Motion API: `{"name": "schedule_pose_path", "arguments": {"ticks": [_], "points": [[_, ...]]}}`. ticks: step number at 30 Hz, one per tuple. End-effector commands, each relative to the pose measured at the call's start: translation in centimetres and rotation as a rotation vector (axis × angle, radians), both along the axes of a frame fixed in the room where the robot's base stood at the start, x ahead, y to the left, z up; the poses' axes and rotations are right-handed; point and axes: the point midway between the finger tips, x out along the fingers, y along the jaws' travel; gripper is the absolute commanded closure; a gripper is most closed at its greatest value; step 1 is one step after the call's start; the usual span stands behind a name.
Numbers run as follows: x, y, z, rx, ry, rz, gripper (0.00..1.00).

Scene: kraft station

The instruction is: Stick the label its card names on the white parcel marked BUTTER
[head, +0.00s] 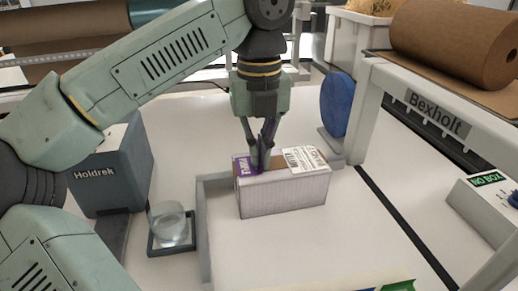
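A parcel (285,196) with a pale ribbed front stands in the middle of the bench, and a brown strip shows along its top. A white printed label (303,159) with a barcode lies on the right part of its top. A purple label (243,166) lies at the left part of the top. My gripper (261,167) points down there, its fingertips together at the purple label. Whether they pinch the label or only touch it, I cannot tell. The word BUTTER and the card cannot be made out. A green and yellow edge (398,286) shows at the bottom.
A grey raised edge (204,235) stands left of the parcel. A glass dish (171,223) and a grey Holdrek unit (113,170) are further left. A blue disc (336,103) and a Bexholt frame (365,112) stand behind right.

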Motion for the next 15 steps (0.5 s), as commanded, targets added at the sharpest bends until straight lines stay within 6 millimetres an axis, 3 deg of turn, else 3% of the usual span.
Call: {"name": "schedule_pose_path", "arguments": {"ticks": [9, 15], "points": [[0.00, 0.01, -0.10, 0.000, 0.000, 0.000, 1.00], [0.00, 0.01, -0.10, 0.000, 0.000, 0.000, 0.86]]}}
